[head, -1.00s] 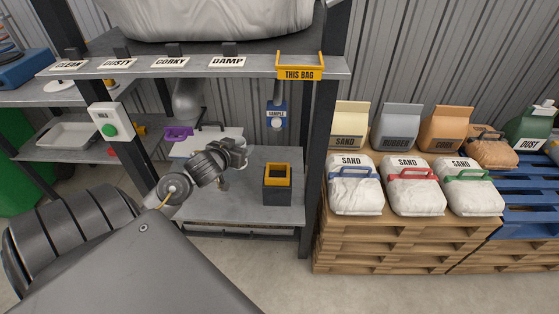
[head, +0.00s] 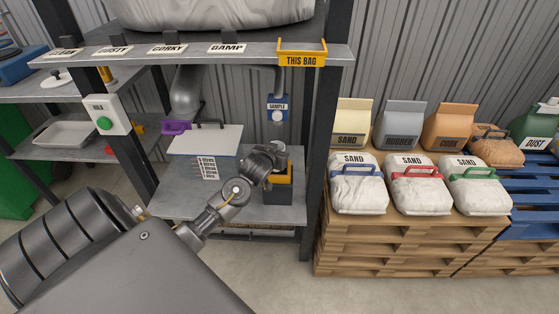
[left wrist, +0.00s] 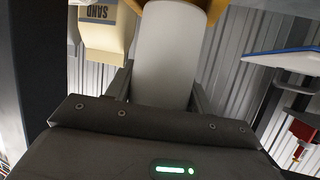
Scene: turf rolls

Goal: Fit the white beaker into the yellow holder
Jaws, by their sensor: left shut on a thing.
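The yellow holder (head: 284,180) is a dark box with a yellow rim on the lower shelf, partly hidden by my left gripper. My left gripper (head: 272,160) is over the holder's left and upper part. In the left wrist view, the white beaker (left wrist: 168,60) is a plain pale cylinder between the fingers, and the gripper is shut on it. A curved yellow edge (left wrist: 212,8) shows at the beaker's far end; I cannot tell whether the beaker is inside the holder. The beaker is not clear in the head view. My right gripper is not in view.
A blue SAMPLE unit (head: 277,107) with a spout hangs just above the holder. A dark post (head: 316,150) stands right of the holder. Pallets (head: 410,240) with bags stand farther right.

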